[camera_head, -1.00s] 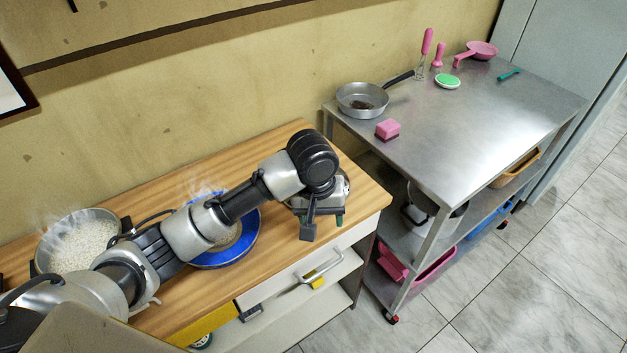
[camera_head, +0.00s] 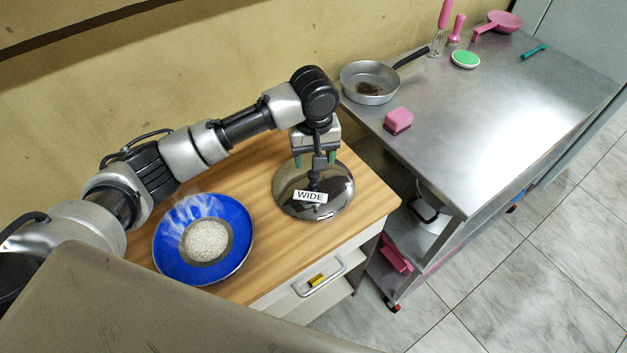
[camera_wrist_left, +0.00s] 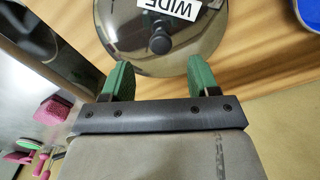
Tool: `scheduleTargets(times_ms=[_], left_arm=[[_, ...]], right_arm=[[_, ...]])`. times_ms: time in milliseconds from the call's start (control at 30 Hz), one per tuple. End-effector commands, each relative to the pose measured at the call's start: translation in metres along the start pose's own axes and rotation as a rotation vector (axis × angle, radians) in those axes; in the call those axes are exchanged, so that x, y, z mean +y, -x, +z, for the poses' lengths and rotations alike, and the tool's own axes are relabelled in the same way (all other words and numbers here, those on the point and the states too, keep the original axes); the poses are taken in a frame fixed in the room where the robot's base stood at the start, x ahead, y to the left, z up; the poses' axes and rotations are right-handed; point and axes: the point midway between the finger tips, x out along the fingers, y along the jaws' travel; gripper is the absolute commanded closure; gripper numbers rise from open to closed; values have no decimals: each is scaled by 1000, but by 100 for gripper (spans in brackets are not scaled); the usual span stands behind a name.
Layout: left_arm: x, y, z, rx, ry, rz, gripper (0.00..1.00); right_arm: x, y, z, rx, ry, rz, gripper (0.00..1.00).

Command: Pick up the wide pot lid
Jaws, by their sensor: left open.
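The wide pot lid (camera_head: 290,203) is a shiny dark metal dome with a white label reading WIDE and a black knob. It lies on the wooden counter near its right end. In the left wrist view the lid (camera_wrist_left: 190,50) is ahead of the fingers, with its knob (camera_wrist_left: 159,42) beyond the gap between them. My left gripper (camera_head: 315,161) is open and empty above the lid's far edge, green fingertips pointing down. The left wrist view shows the two green fingers (camera_wrist_left: 159,82) apart. My right gripper is not seen.
A blue plate-like rim (camera_head: 172,262) around steaming white rice is left of the lid. A metal table (camera_head: 500,110) to the right holds a frying pan (camera_head: 369,84), a pink sponge (camera_head: 398,120) and utensils. A drawer handle (camera_head: 320,278) juts from the counter front.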

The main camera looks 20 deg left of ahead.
Motion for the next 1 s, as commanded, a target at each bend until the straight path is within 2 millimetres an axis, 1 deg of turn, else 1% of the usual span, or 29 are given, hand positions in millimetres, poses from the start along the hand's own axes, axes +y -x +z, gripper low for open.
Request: scheduleTargets(times_ms=[67, 167, 333, 433, 533, 733, 767, 1000], left_arm=[[-1, -5, 0, 0, 1, -2, 40], [-1, -14, 1, -1, 1, -3, 40], [-3, -40, 4, -2, 1, -3, 40], [-2, -52, 3, 0, 1, -2, 40], [-2, -57, 3, 1, 1, -1, 40], [-2, -57, 3, 1, 0, 0, 40], [-2, -57, 3, 1, 0, 0, 43], [-2, -57, 3, 1, -1, 0, 80]], right_arm=[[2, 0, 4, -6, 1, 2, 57], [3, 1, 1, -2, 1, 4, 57], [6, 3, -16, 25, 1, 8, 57], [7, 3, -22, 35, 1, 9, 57], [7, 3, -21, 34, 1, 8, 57], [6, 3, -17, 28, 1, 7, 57], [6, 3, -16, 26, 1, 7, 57], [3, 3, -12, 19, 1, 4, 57]])
